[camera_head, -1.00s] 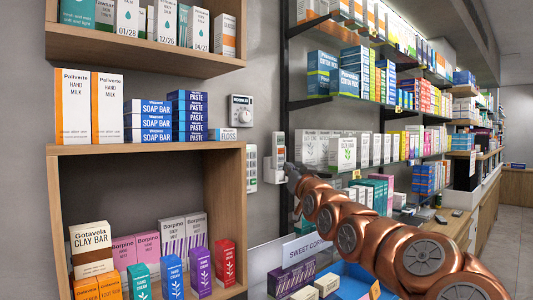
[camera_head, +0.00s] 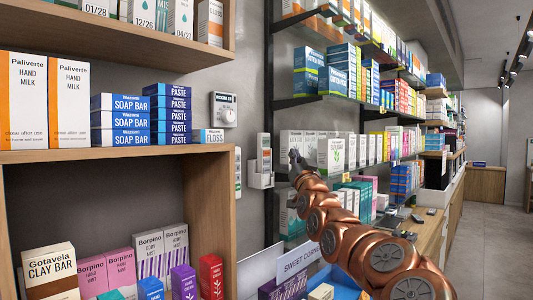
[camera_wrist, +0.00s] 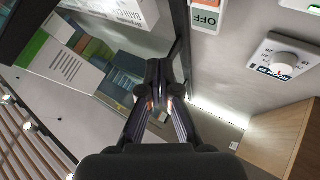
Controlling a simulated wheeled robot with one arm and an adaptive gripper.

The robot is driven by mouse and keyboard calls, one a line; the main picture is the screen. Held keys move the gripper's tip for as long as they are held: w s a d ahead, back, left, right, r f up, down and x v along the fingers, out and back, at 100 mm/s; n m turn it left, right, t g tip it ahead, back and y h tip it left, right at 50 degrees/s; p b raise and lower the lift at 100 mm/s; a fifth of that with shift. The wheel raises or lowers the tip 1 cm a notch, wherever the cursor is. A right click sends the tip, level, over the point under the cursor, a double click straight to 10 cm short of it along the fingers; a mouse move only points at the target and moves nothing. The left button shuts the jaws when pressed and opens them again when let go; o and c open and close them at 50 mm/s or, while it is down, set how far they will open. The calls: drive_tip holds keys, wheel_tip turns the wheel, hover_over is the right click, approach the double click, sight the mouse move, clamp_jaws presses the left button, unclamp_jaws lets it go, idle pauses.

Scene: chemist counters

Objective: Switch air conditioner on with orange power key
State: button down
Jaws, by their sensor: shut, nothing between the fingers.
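A white handset in a wall holder (camera_head: 262,168) is on the grey wall right of the wooden shelf. A slim white panel with small keys (camera_head: 238,172) is on the wall just left of it. In the wrist view a white device with an orange patch and the word OFF (camera_wrist: 207,17) is at the top edge, partly cut off; I cannot tell whether the patch is the power key. My gripper (camera_head: 294,156) is just right of the holder, apart from it in the picture. In the wrist view my gripper (camera_wrist: 161,72) is shut and empty, below and left of the OFF device.
A white dial thermostat (camera_head: 224,110) is on the wall above; it also shows in the wrist view (camera_wrist: 284,64). The wooden shelf (camera_head: 215,160) with boxes stands left. Glass shelves (camera_head: 305,101) with medicine boxes are close behind my gripper. The aisle floor is clear at right.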

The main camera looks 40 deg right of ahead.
sight(267, 153)
drive_tip(key=w+p, duration=0.3)
drive_tip(key=w, duration=0.4)
drive_tip(key=shift+w+a, duration=0.25)
drive_tip(key=shift+a, duration=0.1)
drive_tip(key=shift+w, duration=0.15)
idle(1.1)
drive_tip(key=shift+w, duration=0.25)
